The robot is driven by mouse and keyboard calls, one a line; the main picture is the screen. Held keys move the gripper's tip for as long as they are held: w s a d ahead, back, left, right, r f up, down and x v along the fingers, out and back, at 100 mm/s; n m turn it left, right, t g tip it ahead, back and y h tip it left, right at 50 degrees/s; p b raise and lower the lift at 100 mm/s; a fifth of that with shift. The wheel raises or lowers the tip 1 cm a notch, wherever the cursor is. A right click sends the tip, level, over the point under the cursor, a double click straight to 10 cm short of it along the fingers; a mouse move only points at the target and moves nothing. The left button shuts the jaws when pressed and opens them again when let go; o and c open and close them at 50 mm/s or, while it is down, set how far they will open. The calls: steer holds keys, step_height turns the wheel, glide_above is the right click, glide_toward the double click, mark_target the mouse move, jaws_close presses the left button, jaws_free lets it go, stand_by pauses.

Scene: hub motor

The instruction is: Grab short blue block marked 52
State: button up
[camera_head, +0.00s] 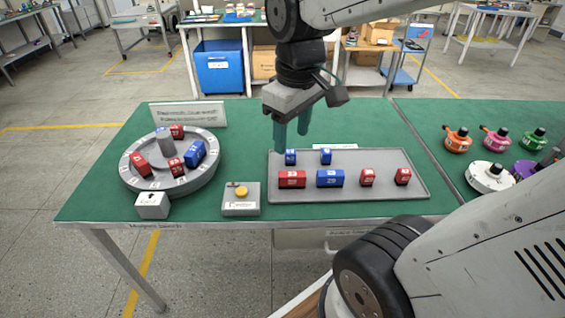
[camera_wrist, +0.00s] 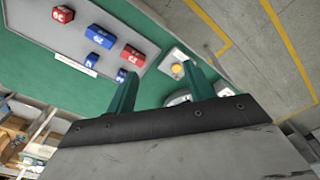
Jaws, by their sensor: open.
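Two short blue blocks stand on the far edge of the grey tray (camera_head: 405,184) in the head view, a left one (camera_head: 290,157) and a right one (camera_head: 326,156). Both also show in the wrist view, the head view's left one at the lower right (camera_wrist: 121,75) and the other further up-left (camera_wrist: 92,60). Their numbers are too small to read, so I cannot tell which is marked 52. My gripper (camera_head: 291,140) is open and empty, its green fingers hanging above the tray's far left, near the left short block. The fingers (camera_wrist: 160,71) also show apart in the wrist view.
The tray also holds a long red block (camera_head: 292,179), a long blue block (camera_head: 330,178) and two short red blocks (camera_head: 367,177). Left are a button box (camera_head: 240,199) and a round holder (camera_head: 207,179) with red and blue blocks. Coloured motors (camera_head: 490,176) stand at right.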

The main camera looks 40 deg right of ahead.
steer(key=w+d+f+n, duration=0.4)
steer(key=w+d+f, duration=0.15)
steer(key=w, duration=0.45)
steer(key=n+g, duration=0.1)
steer(key=n, duration=0.3)
glide_above(290, 151)
step_height(290, 151, down, 11)
steer(key=shift+f, duration=0.1)
step_height(290, 151, down, 8)
steer(key=shift+r, duration=0.1)
steer(key=shift+c, duration=0.3)
steer(key=c, duration=1.1)
